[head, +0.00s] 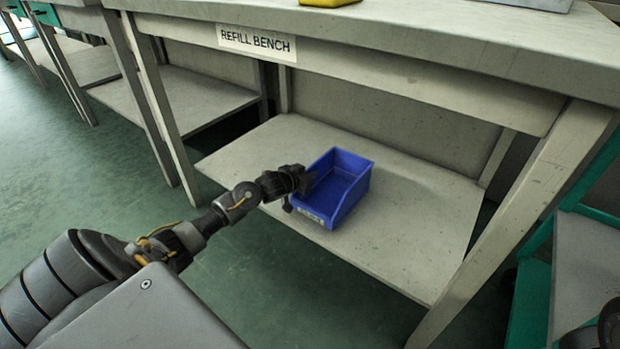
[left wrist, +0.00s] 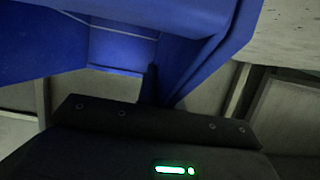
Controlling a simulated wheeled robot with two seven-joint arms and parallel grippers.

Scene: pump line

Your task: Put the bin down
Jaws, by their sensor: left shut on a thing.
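The blue bin (head: 343,180) is over the lower shelf (head: 405,225) of the bench labelled REFILL BENCH. It looks upright and empty, with a small pale label on its front. I cannot tell whether its base touches the shelf. My left gripper (head: 300,188) is shut on the bin's left wall. In the left wrist view the bin (left wrist: 200,35) fills the top of the picture, close against the gripper (left wrist: 152,95). The fingertips are mostly hidden. A dark part of my right arm shows at the lower right edge of the head view; its gripper is not seen.
The bench top (head: 440,45) overhangs the shelf, with a yellow thing (head: 328,2) on it. Bench legs (head: 520,215) stand at the shelf's sides. A green-framed rack (head: 535,285) is at the right. The shelf is bare around the bin, most widely to its right.

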